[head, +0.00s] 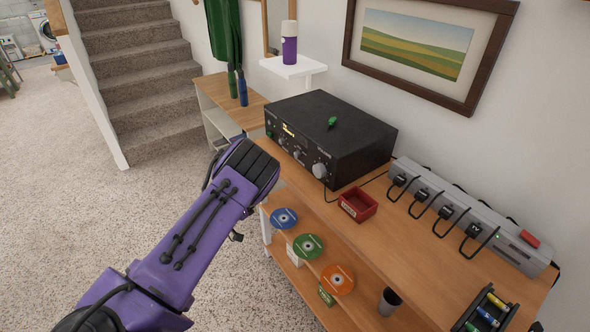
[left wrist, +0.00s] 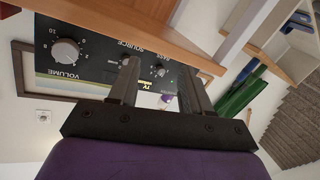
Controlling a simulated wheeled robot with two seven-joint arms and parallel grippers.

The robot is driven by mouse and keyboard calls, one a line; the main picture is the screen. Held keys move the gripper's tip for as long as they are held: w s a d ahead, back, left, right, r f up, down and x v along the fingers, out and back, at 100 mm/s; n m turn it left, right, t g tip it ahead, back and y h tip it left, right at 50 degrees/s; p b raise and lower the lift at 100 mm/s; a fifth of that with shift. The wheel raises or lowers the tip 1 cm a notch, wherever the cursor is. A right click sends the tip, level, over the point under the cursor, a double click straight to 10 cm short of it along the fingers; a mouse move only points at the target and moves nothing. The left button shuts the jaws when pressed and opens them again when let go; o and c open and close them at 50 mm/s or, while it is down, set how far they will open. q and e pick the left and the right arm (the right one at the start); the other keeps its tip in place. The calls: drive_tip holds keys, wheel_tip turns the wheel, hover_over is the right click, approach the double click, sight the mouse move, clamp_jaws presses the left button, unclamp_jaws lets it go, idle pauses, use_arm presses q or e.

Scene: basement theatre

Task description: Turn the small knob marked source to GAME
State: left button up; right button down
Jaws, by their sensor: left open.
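The black amplifier (head: 340,125) stands on the wooden shelf unit, its front facing left. In the left wrist view its panel appears upside down. The small source knob (left wrist: 125,57) sits by the SOURCE label, partly hidden by one finger; its pointer cannot be read. The large volume knob (left wrist: 66,51) is to its left, and another small knob (left wrist: 161,71) to its right. The lit display (left wrist: 146,86) seems to read TV. My left gripper (left wrist: 159,68) is open and empty in front of the panel, its fingers around the other small knob's position in the picture; contact cannot be told.
A red tray (head: 358,204) and a power strip (head: 470,215) lie on the shelf unit's top (head: 395,240). Several discs stand on the shelf below. Carpet is free at left.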

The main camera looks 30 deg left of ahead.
sight(297, 154)
use_arm(q)
drive_tip(key=w+r+m+h+b, duration=0.1)
drive_tip(key=w+r+m+h, duration=0.3)
drive_tip(key=w+r+h, duration=0.25)
drive_tip(key=shift+y, duration=0.25)
drive_tip(key=x, duration=0.6)
drive_tip(key=p+x, duration=0.1)
drive_tip(key=x, duration=0.2)
drive_tip(key=shift+s+d, duration=0.15)
drive_tip(key=shift+d, duration=0.15)
drive_tip(key=shift+r, duration=0.1)
clamp_jaws()
